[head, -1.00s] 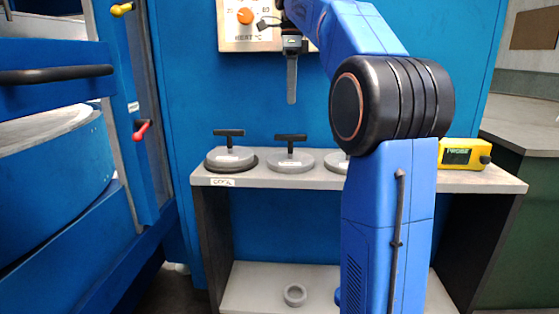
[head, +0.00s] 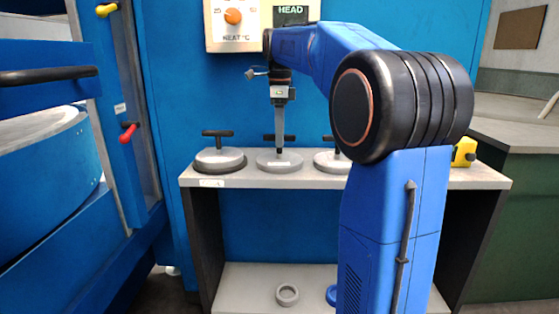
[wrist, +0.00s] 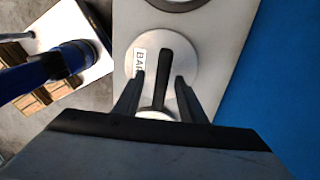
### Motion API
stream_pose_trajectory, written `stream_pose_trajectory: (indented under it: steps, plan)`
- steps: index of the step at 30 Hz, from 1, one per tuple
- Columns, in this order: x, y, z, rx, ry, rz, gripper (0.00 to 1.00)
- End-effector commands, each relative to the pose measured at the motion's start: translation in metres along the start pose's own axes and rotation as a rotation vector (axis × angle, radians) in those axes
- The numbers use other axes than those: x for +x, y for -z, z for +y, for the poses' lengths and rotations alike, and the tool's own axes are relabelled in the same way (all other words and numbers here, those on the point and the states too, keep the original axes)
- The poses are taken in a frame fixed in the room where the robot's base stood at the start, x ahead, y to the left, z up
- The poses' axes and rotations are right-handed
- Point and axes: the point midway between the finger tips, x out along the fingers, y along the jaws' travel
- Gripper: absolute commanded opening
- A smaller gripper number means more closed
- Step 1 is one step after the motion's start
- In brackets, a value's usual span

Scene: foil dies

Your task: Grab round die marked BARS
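Three round grey dies with dark T-shaped handles stand in a row on the shelf in the head view. My gripper (head: 279,148) points down at the middle die (head: 279,161), its fingers overlapping that die's handle in the picture. In the wrist view the round die below me (wrist: 178,48) has a white label reading "BA…", the rest cut off by a finger. Its dark handle (wrist: 163,62) lies between the fingers of my gripper (wrist: 159,95). The fingers are apart, with gaps to the handle on both sides. Whether they reach down to its height is unclear.
The left die (head: 219,161) and right die (head: 331,161) stand close on either side, the right one partly behind my arm. The blue wall (head: 190,90) rises behind the grey shelf (head: 258,181). A yellow device (head: 464,152) sits at its right. A grey ring (head: 287,294) lies below.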

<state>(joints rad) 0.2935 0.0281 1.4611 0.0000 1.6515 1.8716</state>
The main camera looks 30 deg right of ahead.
Motion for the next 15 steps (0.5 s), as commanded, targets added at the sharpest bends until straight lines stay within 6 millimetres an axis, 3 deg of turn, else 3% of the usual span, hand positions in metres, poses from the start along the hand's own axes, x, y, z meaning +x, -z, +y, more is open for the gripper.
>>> stream_pose_trajectory:
  steps: [7,15]
  plan:
    - [0.034,-0.001,-0.002,0.0,-0.003,0.001,0.38]
    - [0.045,-0.001,-0.002,0.0,-0.001,0.0,0.38]
